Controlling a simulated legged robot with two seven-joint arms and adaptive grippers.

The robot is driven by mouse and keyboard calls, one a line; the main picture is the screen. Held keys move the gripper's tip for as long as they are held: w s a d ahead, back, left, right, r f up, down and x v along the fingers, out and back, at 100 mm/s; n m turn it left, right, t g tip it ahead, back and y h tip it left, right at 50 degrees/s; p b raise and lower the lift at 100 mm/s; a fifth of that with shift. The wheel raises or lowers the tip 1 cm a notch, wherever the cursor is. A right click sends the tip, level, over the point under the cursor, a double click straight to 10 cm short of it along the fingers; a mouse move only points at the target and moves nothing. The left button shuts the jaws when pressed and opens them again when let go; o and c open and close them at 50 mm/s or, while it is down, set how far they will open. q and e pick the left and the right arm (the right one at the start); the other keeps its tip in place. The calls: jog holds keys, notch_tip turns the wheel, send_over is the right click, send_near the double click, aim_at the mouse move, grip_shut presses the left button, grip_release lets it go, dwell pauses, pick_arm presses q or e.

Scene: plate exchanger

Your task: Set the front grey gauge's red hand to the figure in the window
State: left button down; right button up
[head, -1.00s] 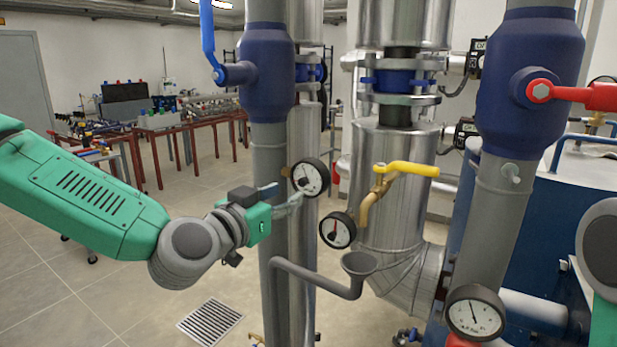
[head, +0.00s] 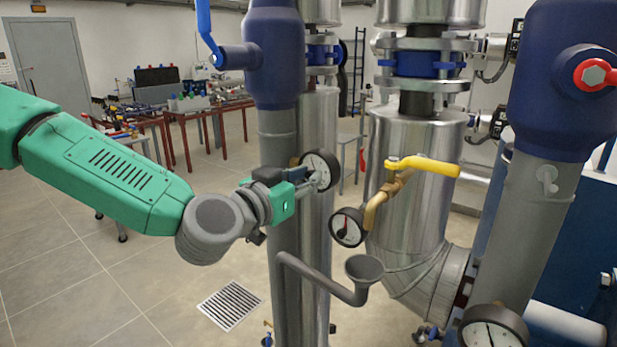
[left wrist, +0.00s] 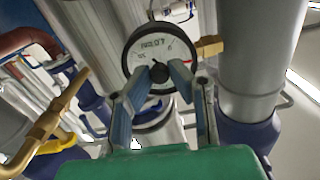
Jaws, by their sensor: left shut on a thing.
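A round gauge (head: 320,168) with a black rim and white face is mounted by the grey pipe. In the left wrist view the gauge (left wrist: 160,50) fills the upper middle, and its printed figures appear upside down. My left gripper (head: 314,183) is at the dial's front. Its two fingers (left wrist: 159,75) are shut on the dark knob at the dial's centre. A small bit of red shows low on the right of the dial beside a finger; the fingers hide much of the lower face. I cannot read the figure surely. My right gripper is out of view.
A second gauge (head: 347,227) hangs by a yellow-handled valve (head: 425,166) just right of the held one. A third gauge (head: 493,328) is at the lower right. A grey funnel (head: 364,268) on a bent pipe lies below. Open floor is at the left.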

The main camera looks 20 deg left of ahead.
pick_arm(q)
jog(key=shift+a+f, duration=0.15)
jog(key=shift+f, duration=0.05)
jog(key=m, duration=0.4)
jog(key=shift+s, duration=0.1)
jog(key=m, duration=0.2)
jog(key=shift+d+m, duration=0.2)
jog(key=shift+m, duration=0.2)
jog(key=m+b, duration=0.4)
jog(key=m, duration=0.4)
jog(key=shift+f, duration=0.2)
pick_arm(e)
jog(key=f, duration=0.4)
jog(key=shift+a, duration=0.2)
pick_arm(q)
jog(key=shift+m, duration=0.4)
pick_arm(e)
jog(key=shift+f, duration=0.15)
